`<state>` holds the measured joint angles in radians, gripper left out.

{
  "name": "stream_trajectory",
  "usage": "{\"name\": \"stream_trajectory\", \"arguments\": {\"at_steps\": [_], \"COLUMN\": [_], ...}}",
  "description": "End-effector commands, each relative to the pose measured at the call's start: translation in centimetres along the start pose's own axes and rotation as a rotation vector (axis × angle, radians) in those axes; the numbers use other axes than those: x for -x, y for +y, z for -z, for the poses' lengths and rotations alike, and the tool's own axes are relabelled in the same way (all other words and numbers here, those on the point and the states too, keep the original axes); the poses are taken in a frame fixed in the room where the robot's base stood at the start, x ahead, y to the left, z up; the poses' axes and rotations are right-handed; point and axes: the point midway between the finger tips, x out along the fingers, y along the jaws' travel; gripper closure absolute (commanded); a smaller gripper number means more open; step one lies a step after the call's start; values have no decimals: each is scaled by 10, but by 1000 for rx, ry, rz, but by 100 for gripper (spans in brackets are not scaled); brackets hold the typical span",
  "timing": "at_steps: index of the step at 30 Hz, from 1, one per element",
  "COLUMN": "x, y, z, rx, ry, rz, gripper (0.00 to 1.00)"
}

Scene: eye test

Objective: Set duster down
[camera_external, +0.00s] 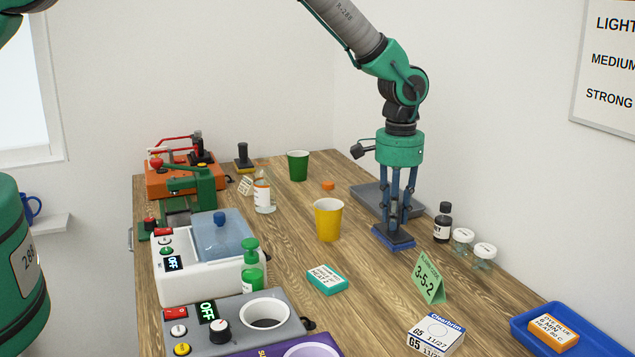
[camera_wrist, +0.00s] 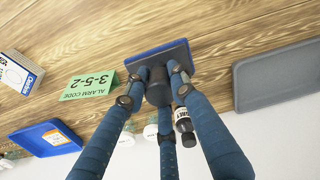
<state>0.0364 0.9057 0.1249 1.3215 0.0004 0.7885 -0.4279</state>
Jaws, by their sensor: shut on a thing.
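The duster has a flat blue pad (camera_external: 393,238) and a dark upright handle; it also shows in the wrist view as a blue pad (camera_wrist: 130,62) with a dark round handle. My gripper (camera_external: 393,215) points straight down, and its blue fingers (camera_wrist: 158,82) are closed around the handle. The pad is level, at or just above the wooden table (camera_external: 375,285), in front of the grey tray. I cannot tell whether its underside touches the wood. The fingers hide part of the handle.
The grey tray (camera_external: 372,196) lies behind the duster. A dark bottle (camera_external: 443,222) and two small jars (camera_external: 484,256) stand to its right. A green alarm-code card (camera_external: 430,279) stands in front. A yellow cup (camera_external: 328,220) is to the left. Bare wood lies between cup and card.

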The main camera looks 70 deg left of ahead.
Motion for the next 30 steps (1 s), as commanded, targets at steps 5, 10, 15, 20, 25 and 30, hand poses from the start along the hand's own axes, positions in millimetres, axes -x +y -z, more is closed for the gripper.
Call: {"name": "stream_trajectory", "arguments": {"at_steps": [5, 10, 15, 20, 25, 30], "x": [0, -11, -27, -34, -35, -37], "y": [0, 0, 0, 0, 0, 0], "z": [0, 0, 0, 0, 0, 0], "rx": [0, 0, 0, 0, 0, 0], "ry": [0, -1, 0, 1, 1, 1], "rz": [0, 0, 0, -1, 0, 0], "gripper": [100, 100, 100, 100, 100, 100]}}
